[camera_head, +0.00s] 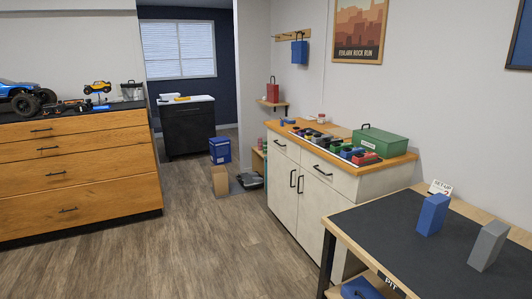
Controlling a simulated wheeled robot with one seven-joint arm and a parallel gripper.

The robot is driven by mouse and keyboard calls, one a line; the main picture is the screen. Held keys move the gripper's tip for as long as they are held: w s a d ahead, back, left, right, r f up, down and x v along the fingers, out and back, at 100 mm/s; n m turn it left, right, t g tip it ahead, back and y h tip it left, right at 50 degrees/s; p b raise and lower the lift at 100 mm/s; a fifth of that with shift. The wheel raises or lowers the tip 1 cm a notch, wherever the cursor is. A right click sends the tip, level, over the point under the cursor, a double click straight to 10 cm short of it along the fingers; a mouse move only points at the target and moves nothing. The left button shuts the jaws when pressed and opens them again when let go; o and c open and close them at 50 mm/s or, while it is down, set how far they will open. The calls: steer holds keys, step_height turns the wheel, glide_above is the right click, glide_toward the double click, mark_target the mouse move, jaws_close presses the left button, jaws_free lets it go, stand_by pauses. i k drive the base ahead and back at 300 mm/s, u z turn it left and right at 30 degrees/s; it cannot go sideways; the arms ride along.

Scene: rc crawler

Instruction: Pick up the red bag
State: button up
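A small red bag (272,92) with a dark handle stands upright on a little wooden wall shelf (273,103). The shelf is on the white wall, beyond the far end of the white cabinet. The bag is small and far off in this view, and nothing visible touches it except the shelf. My gripper is not in view.
The white cabinet (309,194) with green toolbox (382,142) stands right. A dark-topped table (385,229) is nearer, at lower right. A wooden dresser (80,175) is left. Boxes (220,181) stand on the floor ahead. The wooden floor (205,235) between is clear.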

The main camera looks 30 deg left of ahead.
mark_target(273, 90)
steer(key=u, duration=0.2)
steer(key=i, duration=0.4)
steer(key=u, duration=0.85)
steer(key=i, duration=0.95)
steer(key=u, duration=1.2)
steer(key=i, duration=3.6)
steer(key=z, duration=1)
steer(key=i, duration=1.1)
steer(key=z, duration=0.7)
steer(key=i, duration=0.4)
steer(key=z, duration=0.25)
